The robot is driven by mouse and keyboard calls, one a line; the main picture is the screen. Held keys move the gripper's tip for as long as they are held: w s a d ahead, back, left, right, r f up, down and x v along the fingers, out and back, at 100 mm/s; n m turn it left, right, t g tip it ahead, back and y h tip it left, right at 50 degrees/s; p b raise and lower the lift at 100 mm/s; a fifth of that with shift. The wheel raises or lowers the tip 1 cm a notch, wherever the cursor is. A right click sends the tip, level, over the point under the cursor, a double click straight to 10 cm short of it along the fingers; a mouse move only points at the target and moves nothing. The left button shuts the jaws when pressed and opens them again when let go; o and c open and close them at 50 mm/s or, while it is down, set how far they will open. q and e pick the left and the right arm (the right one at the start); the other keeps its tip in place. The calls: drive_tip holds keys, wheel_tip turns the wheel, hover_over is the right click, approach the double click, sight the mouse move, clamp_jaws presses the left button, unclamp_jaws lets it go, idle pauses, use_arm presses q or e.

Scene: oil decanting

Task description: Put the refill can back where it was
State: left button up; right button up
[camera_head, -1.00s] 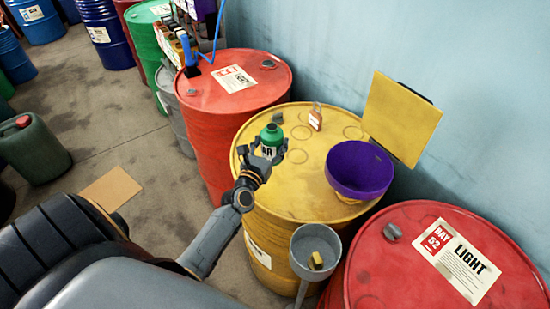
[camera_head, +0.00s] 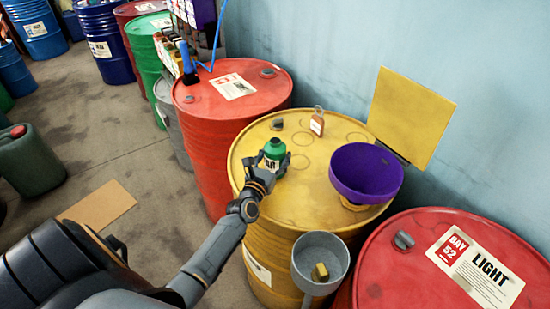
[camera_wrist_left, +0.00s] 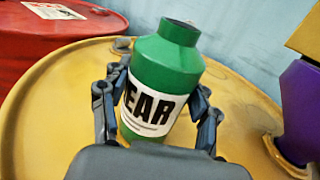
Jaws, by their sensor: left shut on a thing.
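The refill can is a green can (camera_head: 274,148) with a white label, over the left part of the yellow drum's top (camera_head: 290,190). In the left wrist view the can (camera_wrist_left: 165,60) stands nearly upright, slightly tilted, and its label reads "EAR". My left gripper (camera_head: 275,163) is shut on the can, with one finger on each side of it. The fingers also show in the left wrist view (camera_wrist_left: 160,112). The can's base is hidden, so I cannot tell whether it touches the drum top. My right gripper is not in view.
A purple funnel (camera_head: 365,170) and a small amber bottle (camera_head: 317,122) stand on the yellow drum. Faint rings mark its top. A yellow panel (camera_head: 411,115) is at the back right.

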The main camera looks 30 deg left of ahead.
use_arm(q)
drive_tip(key=shift+f, duration=0.1)
drive_tip(key=o, duration=1.5)
drive_tip(key=shift+c, duration=0.2)
drive_tip(key=shift+r, duration=0.2)
drive_tip(key=s, duration=0.3)
drive_tip(key=s+d+b, duration=0.1)
drive_tip(key=s, duration=0.3)
drive_tip(key=s+d, duration=0.1)
drive_tip(key=s, duration=0.2)
drive_tip(key=shift+s+f+b, duration=0.15)
drive_tip(key=shift+s+b, duration=0.2)
drive_tip(key=shift+s+d, duration=0.2)
drive_tip(key=shift+s, duration=0.4)
